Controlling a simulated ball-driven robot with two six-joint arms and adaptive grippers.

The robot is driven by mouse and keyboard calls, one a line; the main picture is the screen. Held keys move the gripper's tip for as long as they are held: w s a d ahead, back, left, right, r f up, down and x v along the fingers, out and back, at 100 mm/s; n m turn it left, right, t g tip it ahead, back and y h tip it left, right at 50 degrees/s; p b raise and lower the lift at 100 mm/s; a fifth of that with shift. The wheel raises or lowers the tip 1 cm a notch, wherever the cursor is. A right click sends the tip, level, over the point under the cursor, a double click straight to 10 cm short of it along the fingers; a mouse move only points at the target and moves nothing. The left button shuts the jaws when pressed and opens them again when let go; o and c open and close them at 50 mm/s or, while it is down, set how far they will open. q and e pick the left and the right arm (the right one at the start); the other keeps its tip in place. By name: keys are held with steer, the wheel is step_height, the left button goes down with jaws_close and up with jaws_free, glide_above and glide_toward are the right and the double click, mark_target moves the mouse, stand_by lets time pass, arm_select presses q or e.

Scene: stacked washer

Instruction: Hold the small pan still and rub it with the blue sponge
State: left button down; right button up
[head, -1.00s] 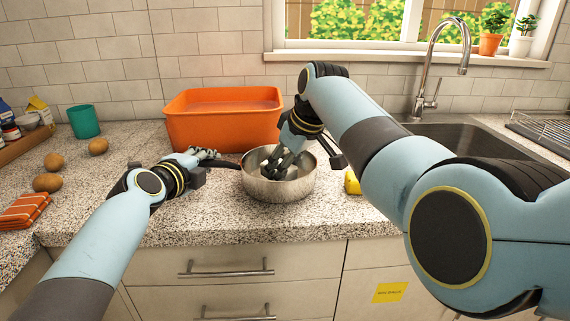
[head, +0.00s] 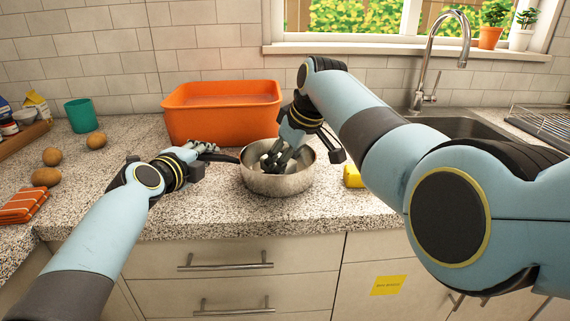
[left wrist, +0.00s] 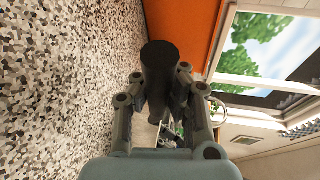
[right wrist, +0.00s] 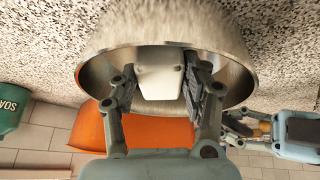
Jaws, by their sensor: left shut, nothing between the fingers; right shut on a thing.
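The small metal pan (head: 278,184) stands upright on the counter, its dark handle (head: 222,158) pointing left. My left gripper (head: 208,149) is shut at the handle. My right gripper (head: 270,160) reaches down into the pan. The right wrist view shows its fingers (right wrist: 160,95) shut on a pale block (right wrist: 160,72) inside the pan. The block looks whitish rather than blue; I cannot tell if it is the sponge. The right fingers partly hide the pan's inside.
An orange basin (head: 222,115) stands close behind the pan. A yellow item (head: 353,176) lies right of the pan, partly behind my right arm. The sink (head: 460,127) is at the right. A teal cup (head: 81,115), brown round items (head: 46,177) and a striped cloth (head: 22,206) are at the left.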

steer(key=shift+w+f, duration=0.1)
steer(key=shift+w, duration=0.55)
steer(key=shift+s, duration=1.75)
steer(key=shift+a, duration=0.1)
arm_select(q)
steer(key=shift+r, duration=0.1)
arm_select(e)
steer(key=shift+w, duration=0.65)
steer(key=shift+w+f, duration=0.1)
steer(key=shift+w, duration=0.95)
steer(key=shift+a, duration=0.1)
